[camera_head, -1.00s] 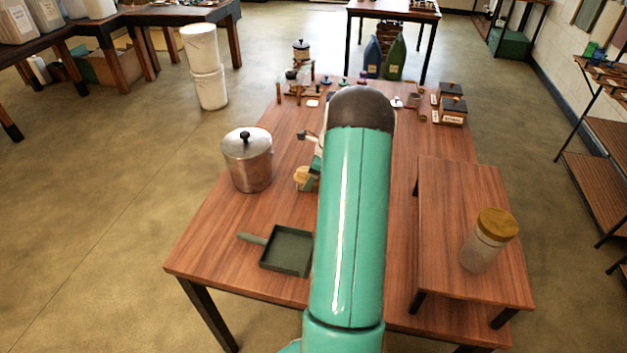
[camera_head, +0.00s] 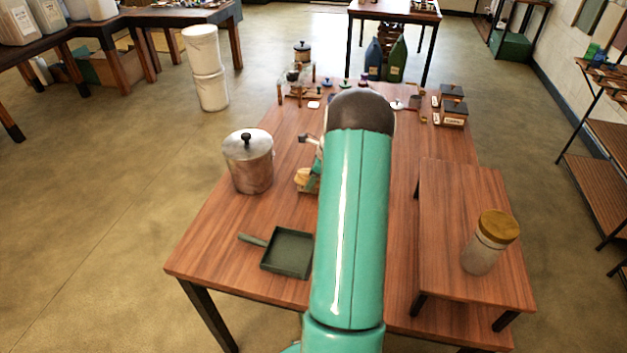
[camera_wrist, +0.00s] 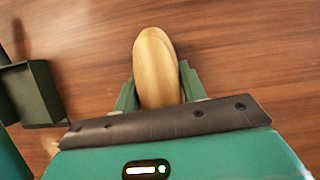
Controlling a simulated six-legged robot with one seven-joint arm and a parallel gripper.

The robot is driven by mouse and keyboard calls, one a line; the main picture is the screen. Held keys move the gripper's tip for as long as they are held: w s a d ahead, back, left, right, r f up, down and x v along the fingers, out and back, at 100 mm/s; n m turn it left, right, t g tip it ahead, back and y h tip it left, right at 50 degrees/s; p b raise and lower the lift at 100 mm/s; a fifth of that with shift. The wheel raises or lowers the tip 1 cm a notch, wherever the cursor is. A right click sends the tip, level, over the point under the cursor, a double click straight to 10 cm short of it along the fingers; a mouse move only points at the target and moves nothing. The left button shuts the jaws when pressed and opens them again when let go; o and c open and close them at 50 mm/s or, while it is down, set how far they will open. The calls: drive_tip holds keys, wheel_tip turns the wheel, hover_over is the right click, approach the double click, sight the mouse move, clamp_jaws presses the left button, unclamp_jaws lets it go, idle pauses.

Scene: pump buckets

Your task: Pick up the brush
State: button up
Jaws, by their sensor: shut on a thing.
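The brush (camera_wrist: 157,65) shows in the wrist view as a pale wooden oval, pointing away from my gripper. My gripper (camera_wrist: 158,88) has its green fingers on either side of this wooden part and is shut on it. In the head view, a tan part of the brush (camera_head: 302,176) shows just left of my arm, over the table; my arm hides most of the gripper. Bristles are not visible. I cannot tell whether the brush touches the table.
A dark green dustpan (camera_head: 288,252) lies on the wooden table (camera_head: 225,225), left of my arm. A metal lidded pot (camera_head: 249,165) stands behind it. A jar with a wooden lid (camera_head: 485,252) stands on a low bench (camera_head: 455,190) at right. Small items crowd the far edge.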

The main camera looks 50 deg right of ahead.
drive_tip(key=shift+r, duration=0.1)
drive_tip(key=shift+r, duration=0.2)
drive_tip(key=r, duration=0.3)
drive_tip(key=shift+s+a+r, duration=0.1)
drive_tip(key=shift+a+r, duration=0.1)
drive_tip(key=shift+r, duration=0.15)
drive_tip(key=s+a+r, duration=0.7)
drive_tip(key=a+r, duration=0.2)
drive_tip(key=a, duration=0.2)
drive_tip(key=shift+s+a, duration=0.2)
drive_tip(key=shift+s, duration=0.05)
drive_tip(key=shift+r, duration=0.1)
drive_tip(key=o, duration=0.3)
drive_tip(key=shift+c, duration=1)
